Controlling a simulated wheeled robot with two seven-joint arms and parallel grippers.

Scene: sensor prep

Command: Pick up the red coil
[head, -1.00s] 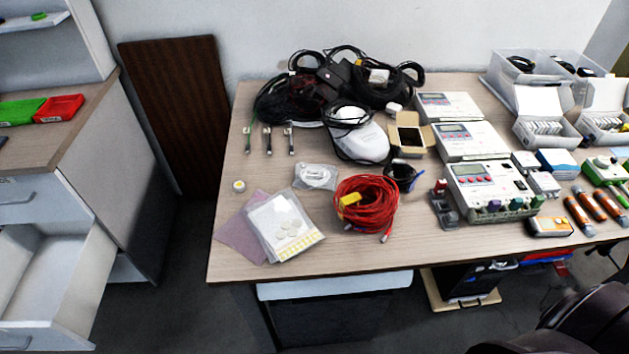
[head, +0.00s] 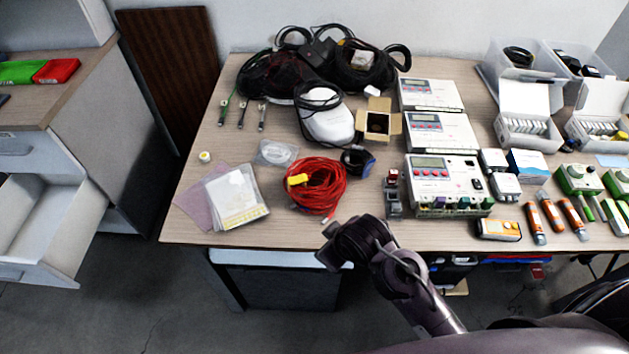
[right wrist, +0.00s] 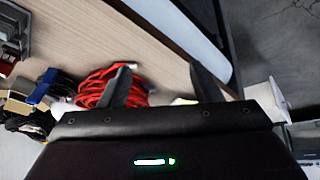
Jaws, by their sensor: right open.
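The red coil (head: 316,186) is a bundle of red cable with a yellow tag, lying on the table near its front edge. In the right wrist view the red coil (right wrist: 112,88) shows behind one finger, which partly covers it. My right gripper (right wrist: 165,85) is open and empty, its two dark fingers spread apart. In the head view my right arm comes in from the bottom right, with its front end (head: 335,232) just below and right of the coil, apart from it. My left gripper is not in view.
Left of the coil lie a plastic bag (head: 276,153) and a white packet (head: 236,197). A small blue-black coil (head: 358,161) lies close on its right. White meter boxes (head: 444,182) stand further right. Black cables (head: 362,68) crowd the back. An open drawer (head: 45,225) juts out at left.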

